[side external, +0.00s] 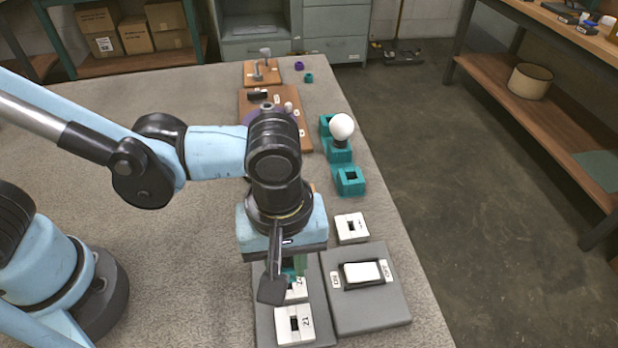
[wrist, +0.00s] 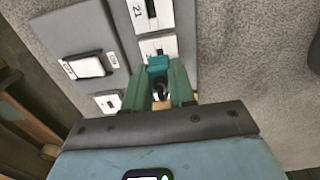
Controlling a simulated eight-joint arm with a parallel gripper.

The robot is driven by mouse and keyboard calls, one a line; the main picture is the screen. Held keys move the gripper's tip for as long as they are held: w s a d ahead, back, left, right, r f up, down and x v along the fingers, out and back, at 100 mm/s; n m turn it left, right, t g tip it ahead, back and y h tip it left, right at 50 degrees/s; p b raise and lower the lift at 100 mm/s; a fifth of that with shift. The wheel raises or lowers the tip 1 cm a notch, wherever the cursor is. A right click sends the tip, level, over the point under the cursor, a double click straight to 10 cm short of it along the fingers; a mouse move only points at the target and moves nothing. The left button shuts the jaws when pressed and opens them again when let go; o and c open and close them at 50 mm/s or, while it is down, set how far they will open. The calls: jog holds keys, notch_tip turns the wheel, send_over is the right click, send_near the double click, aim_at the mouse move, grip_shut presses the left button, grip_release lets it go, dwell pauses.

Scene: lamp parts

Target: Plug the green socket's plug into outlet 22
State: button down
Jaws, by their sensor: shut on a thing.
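My gripper (wrist: 160,88) is shut on a teal plug (wrist: 158,66), which sits between its two green fingers. In the side view my gripper (side external: 286,274) points down over the grey outlet board (side external: 264,312). The plug is mostly hidden there. Outlet 22 (wrist: 157,45) is a white block right by the plug in the wrist view; the plug overlaps its near part. In the side view outlet 22 (side external: 298,292) is partly covered by my gripper. I cannot tell whether the plug touches it or is in its slot. Outlet 21 (side external: 293,327) is beside it, with an empty dark slot.
A grey board with a white rocker switch (side external: 363,271) lies right of the outlets. A loose white outlet block (side external: 351,228) is behind it. Teal blocks (side external: 349,181), one under a white bulb (side external: 341,127), stand farther back. Bare table lies left of the outlet board.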

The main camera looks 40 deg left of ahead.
aim_at(286, 264)
jog(key=shift+f, duration=1.5)
dwell(2.5)
jog(key=c, duration=0.9)
grip_release()
jog(key=shift+o, duration=0.2)
jog(key=shift+r, duration=0.15)
